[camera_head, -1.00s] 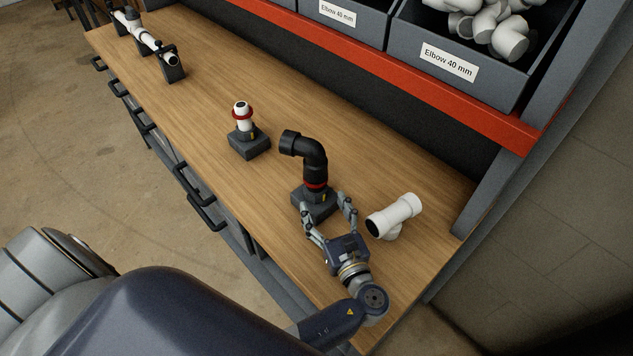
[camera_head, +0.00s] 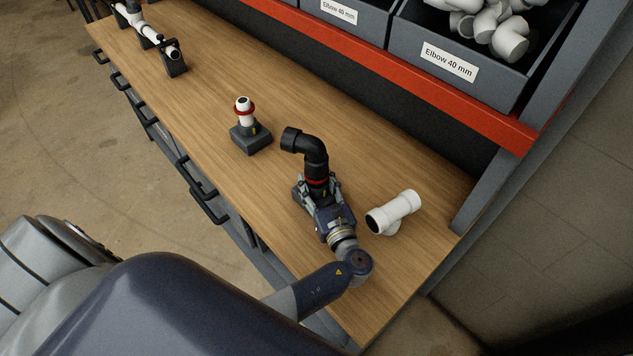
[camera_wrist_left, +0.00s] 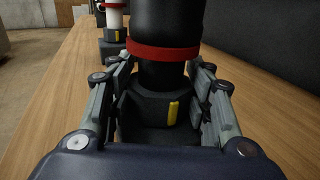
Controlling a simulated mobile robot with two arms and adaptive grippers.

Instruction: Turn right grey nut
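The right grey nut (camera_wrist_left: 152,108) is a dark, faceted collar with a yellow mark, under the red ring (camera_wrist_left: 163,53) of a black elbow pipe (camera_head: 308,150). It sits on a dark block at the near part of the bench; in the head view my gripper mostly hides it. My left gripper (camera_head: 319,184) has its fingers drawn in on both sides of the nut, and they appear to press on it. In the left wrist view the fingers (camera_wrist_left: 163,75) flank the nut, with the yellow mark between them. My right gripper is not in view.
A second block (camera_head: 251,140) with a white pipe and red ring stands farther left on the bench. A white tee fitting (camera_head: 393,212) lies close to the right of my gripper. Elbow bins (camera_head: 447,62) sit on the red-edged shelf behind.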

